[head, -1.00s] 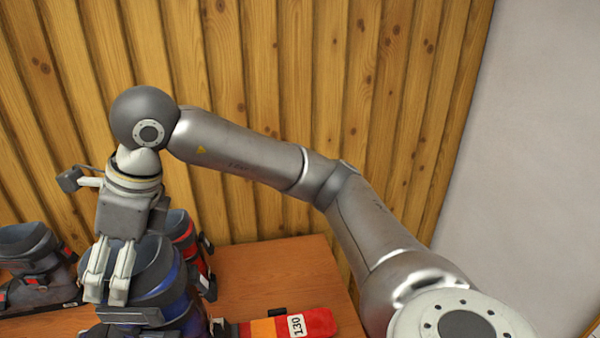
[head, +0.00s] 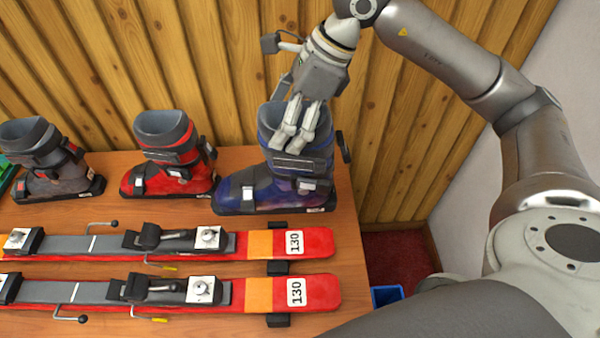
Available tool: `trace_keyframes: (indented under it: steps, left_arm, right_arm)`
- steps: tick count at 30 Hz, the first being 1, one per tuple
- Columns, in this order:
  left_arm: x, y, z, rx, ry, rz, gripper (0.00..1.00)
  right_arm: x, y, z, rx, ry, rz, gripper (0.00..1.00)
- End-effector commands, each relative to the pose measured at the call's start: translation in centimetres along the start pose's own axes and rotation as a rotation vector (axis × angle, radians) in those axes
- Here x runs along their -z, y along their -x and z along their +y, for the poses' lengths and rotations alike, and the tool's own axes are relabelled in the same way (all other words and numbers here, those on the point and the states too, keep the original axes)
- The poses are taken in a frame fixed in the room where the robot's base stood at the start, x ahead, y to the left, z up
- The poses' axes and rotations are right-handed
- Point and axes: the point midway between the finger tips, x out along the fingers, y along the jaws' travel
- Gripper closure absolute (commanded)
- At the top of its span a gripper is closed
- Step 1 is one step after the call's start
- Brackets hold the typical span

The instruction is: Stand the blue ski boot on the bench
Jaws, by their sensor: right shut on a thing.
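The blue ski boot (head: 265,188) is upright at the right end of the wooden bench (head: 232,221), its toe pointing left. Its sole appears to be at the bench top; I cannot tell whether it bears its full weight there. My right gripper (head: 293,140) comes down from above and is shut on the blue boot's upper cuff, with fingers over the front of the shaft. My left gripper is not in the head view.
A red boot (head: 165,180) stands just left of the blue one, and a grey boot (head: 45,172) farther left. Two red skis (head: 315,243) with bindings lie along the bench in front. A blue bin (head: 387,295) is on the floor right of the bench.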

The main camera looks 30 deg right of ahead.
Motion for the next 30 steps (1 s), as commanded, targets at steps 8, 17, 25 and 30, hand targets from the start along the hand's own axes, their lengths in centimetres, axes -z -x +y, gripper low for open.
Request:
trace_keyframes:
  steps: [8, 17, 25, 30]
  left_arm:
    - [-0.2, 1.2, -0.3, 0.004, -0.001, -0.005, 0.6]
    - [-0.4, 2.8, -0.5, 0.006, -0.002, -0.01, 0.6]
    - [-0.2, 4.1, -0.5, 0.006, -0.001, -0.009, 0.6]
    - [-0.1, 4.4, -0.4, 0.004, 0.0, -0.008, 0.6]
  right_arm:
    - [0.9, -0.6, -3.1, 0.001, -0.003, -0.005, 0.82]
    - [2.6, -2.2, -8.3, 0.001, -0.002, -0.005, 0.82]
    - [4.9, -5.6, -11.9, 0.001, -0.001, -0.005, 0.82]
    - [5.7, -6.8, -13.1, 0.003, 0.001, -0.007, 0.82]
